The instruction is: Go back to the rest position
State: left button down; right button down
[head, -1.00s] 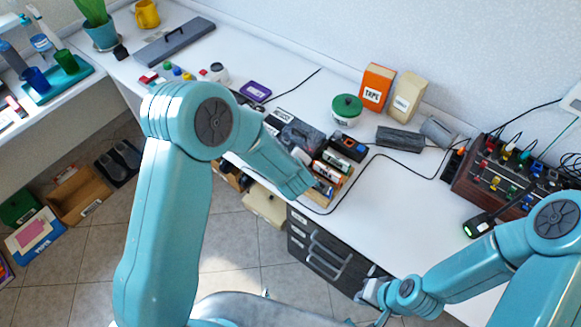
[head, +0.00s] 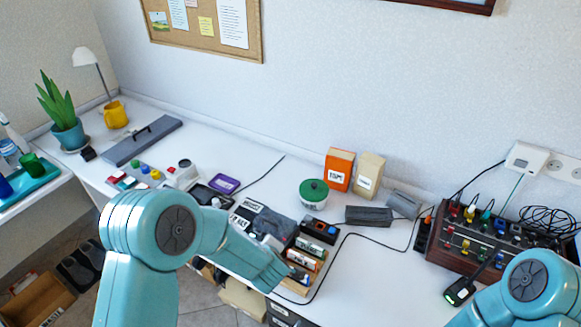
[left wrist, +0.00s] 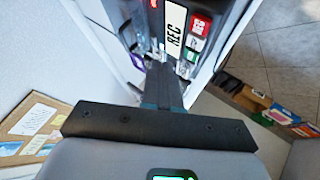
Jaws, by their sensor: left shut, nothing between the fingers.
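My left gripper (left wrist: 163,80) shows in the left wrist view, its dark fingers together and nothing between them.
A wooden tray with batteries (head: 304,262), a green-lidded tub (head: 313,195), an orange TAPE box (head: 339,169) and a cream box (head: 369,175) stand on the desk. A panel with coloured plugs (head: 470,245) is at right. A corkboard (head: 207,22) hangs behind.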

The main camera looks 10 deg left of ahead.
pick_arm(q)
jog(key=s+a+f+m+g+h, duration=0.3)
jog(key=s+a+f+m+g, duration=0.1)
jog(key=s+f, duration=0.8)
jog(key=s+d+m+g+h, duration=0.2)
jog(key=s+d+m, duration=0.1)
jog(key=s, duration=0.4)
jog(key=s+d+m+g+h, duration=0.2)
jog(key=s+d+m, duration=0.2)
jog(key=s, duration=0.3)
jog(key=shift+s+d+f, duration=0.25)
jog(key=shift+d+f, duration=0.05)
jog(key=shift+d, duration=0.15)
